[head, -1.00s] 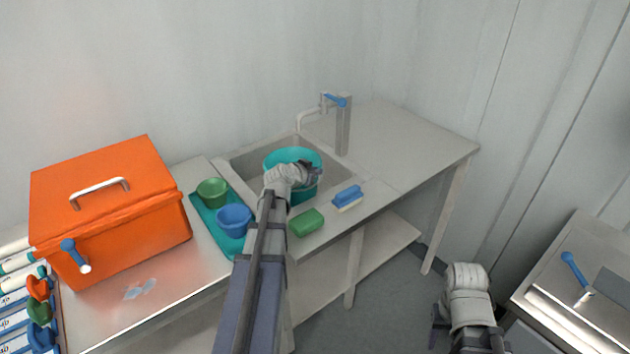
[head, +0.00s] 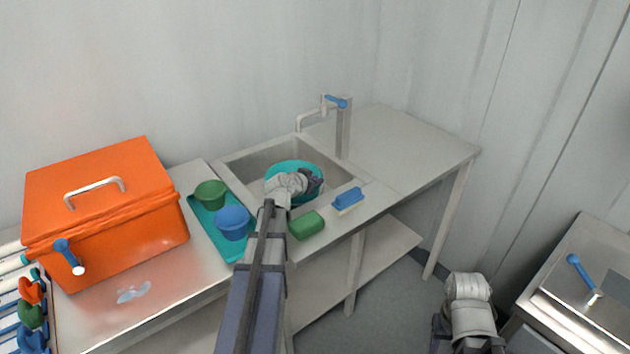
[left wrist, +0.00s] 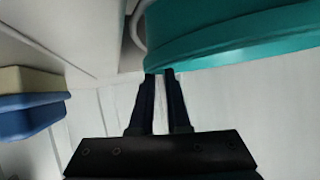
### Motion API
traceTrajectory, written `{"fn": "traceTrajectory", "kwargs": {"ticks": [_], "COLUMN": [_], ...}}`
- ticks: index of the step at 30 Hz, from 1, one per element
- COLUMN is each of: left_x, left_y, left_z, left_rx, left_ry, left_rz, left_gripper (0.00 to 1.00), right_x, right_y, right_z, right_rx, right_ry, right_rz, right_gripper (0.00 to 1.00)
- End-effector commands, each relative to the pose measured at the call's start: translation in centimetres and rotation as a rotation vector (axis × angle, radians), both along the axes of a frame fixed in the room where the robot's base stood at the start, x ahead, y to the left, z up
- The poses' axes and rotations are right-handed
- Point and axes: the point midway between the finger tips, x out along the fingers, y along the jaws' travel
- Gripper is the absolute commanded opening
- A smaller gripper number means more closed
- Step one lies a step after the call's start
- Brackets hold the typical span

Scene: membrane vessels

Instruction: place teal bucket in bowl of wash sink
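The teal bucket (head: 281,167) is inside the bowl of the wash sink (head: 237,165), towards its right part. Its rim looks roughly level; whether its base touches the sink floor is hidden. My left gripper (head: 314,181) is at the bucket's near right rim. In the left wrist view, its two dark fingers (left wrist: 160,76) are close together at the edge of the teal bucket (left wrist: 230,40), shut on it. My right gripper (head: 466,340) hangs low near the bottom edge, away from the sink; its fingers are mostly hidden.
A tap (head: 342,130) stands behind the sink. A teal tray (head: 237,252) with a green bowl (head: 210,193) and blue bowl (head: 233,222) is left, beside an orange box (head: 110,225). The right counter is clear.

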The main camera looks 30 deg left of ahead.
Motion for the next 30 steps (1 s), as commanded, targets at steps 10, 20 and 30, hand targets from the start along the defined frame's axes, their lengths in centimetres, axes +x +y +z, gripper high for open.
{"fn": "traceTrajectory", "kwargs": {"ticks": [10, 20, 30], "left_x": [0.0, -0.9, -7.5], "left_y": [0.1, -0.1, -0.5], "left_z": [0.0, 2.2, 5.6], "left_rx": [0.001, 0.001, 0.001], "left_ry": [-0.001, 0.000, 0.000], "left_rz": [0.002, 0.003, 0.003], "left_gripper": [0.37, 0.37, 0.37], "right_x": [0.0, 0.0, 0.0], "right_y": [0.0, 0.0, 0.0], "right_z": [0.0, 2.2, 5.6], "right_rx": [0.000, 0.000, 0.000], "right_ry": [0.000, 0.000, 0.000], "right_rz": [0.000, 0.000, -0.001], "right_gripper": [0.50, 0.50, 0.50]}}
